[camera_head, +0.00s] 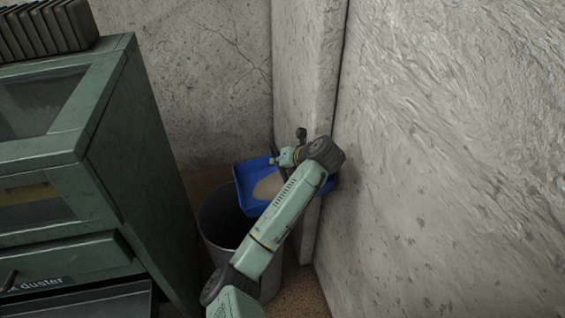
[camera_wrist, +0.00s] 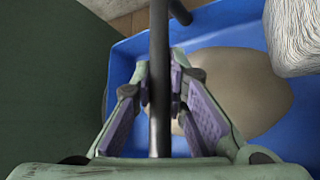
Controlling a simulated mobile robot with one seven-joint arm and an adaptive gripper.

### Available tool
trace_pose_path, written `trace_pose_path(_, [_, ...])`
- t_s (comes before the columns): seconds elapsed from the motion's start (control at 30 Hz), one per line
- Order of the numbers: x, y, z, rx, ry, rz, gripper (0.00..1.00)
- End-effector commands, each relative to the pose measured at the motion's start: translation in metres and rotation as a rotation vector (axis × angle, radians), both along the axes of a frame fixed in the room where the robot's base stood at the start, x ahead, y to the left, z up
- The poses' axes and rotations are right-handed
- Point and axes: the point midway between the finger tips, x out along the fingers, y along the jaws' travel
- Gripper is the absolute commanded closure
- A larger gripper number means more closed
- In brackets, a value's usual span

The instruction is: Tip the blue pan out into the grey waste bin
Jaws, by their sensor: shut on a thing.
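The blue pan (camera_head: 243,186) is held over the right part of the grey waste bin (camera_head: 213,226) in the head view. A tan heap (camera_head: 267,187) lies in the pan. In the wrist view the blue pan (camera_wrist: 236,36) fills the right side, with the tan heap (camera_wrist: 245,90) inside it. My gripper (camera_wrist: 161,80) is shut on a dark upright bar (camera_wrist: 159,40), which looks like the pan's handle. In the head view my arm hides part of the pan and the bin. The bin's inside looks dark.
A green cabinet (camera_head: 150,170) stands close at the left of the bin, with a dark ribbed object (camera_head: 40,28) on top. Rough grey walls (camera_head: 440,160) stand close behind and at the right. A strip of brown floor (camera_head: 300,290) shows beside the bin.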

Motion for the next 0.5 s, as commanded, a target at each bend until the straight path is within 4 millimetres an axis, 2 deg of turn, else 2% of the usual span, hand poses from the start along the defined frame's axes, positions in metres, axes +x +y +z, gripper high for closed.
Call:
trace_pose_path(0.03, [-0.002,0.010,-0.005,-0.076,-0.022,0.006,1.00])
trace_pose_path(0.2, [-0.008,0.037,0.006,-0.375,-0.086,0.009,1.00])
trace_pose_path(0.5, [-0.015,0.074,-0.007,-0.653,-0.141,0.005,1.00])
